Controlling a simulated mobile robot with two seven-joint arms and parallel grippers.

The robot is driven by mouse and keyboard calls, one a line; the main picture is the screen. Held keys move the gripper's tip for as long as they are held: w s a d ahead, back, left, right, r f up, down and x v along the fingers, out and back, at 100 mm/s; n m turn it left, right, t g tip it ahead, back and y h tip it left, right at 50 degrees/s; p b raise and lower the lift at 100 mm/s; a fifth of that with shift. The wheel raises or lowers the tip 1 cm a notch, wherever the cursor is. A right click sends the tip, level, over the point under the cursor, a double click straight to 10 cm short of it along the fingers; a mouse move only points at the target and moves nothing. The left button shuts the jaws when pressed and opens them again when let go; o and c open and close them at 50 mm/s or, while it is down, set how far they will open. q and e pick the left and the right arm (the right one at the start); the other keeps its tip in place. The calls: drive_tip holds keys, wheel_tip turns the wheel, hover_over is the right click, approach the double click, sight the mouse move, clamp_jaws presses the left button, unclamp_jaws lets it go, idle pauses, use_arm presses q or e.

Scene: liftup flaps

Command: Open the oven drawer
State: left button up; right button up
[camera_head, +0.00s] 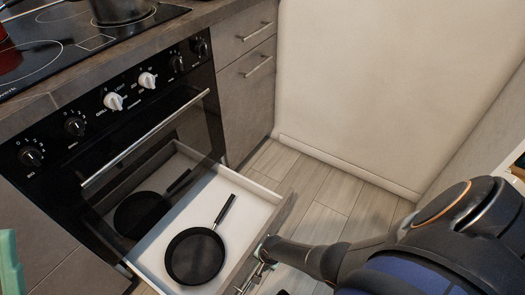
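The oven drawer (262,214) under the black oven is pulled out, and its white inside shows. A black frying pan (195,256) lies in it with its handle pointing to the back right. My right arm comes in from the lower right. My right gripper (263,257) is at the outer side of the drawer front, at the metal handle (247,282). Its fingers are small and partly hidden, so I cannot tell whether they are shut on the handle. A teal part of my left gripper (10,266) shows at the left edge, away from the drawer.
The oven door (150,150) above the drawer is shut, with a long bar handle and knobs (113,101) above it. A pot (120,10) stands on the hob. Grey cabinets (245,85) stand right of the oven. Floor (320,195) is free between drawer and wall.

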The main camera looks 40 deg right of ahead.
drive_tip(key=shift+o, duration=0.9)
drive_tip(key=shift+d, duration=0.1)
use_arm(q)
wheel_tip(320, 180, up, 5)
drive_tip(key=p, duration=0.6)
drive_tip(key=w+a+f+n+g+y+p, duration=0.1)
drive_tip(key=w+f+n+g+y, duration=0.1)
drive_tip(key=w+f+n+y, duration=0.45)
drive_tip(key=w+a+f+n+g+y+p, duration=0.15)
drive_tip(key=f+y, duration=0.25)
drive_tip(key=f, duration=0.6)
drive_tip(key=s+f+g+p, duration=0.1)
drive_tip(key=s+f+g, duration=0.1)
drive_tip(key=f, duration=0.4)
drive_tip(key=s+f+n+g+y+p, duration=0.1)
drive_tip(key=s+f+g, duration=0.2)
drive_tip(key=f, duration=0.3)
drive_tip(key=s+f+g, duration=0.3)
drive_tip(key=f, duration=0.3)
drive_tip(key=shift+d+f+g+y+p, duration=0.25)
drive_tip(key=shift+g+y+p, duration=0.1)
drive_tip(key=shift+p, duration=0.05)
use_arm(e)
wheel_tip(320, 180, up, 12)
drive_tip(key=s, duration=0.2)
drive_tip(key=shift+d+r, duration=0.15)
drive_tip(key=shift+d, duration=0.3)
drive_tip(key=shift+s, duration=0.2)
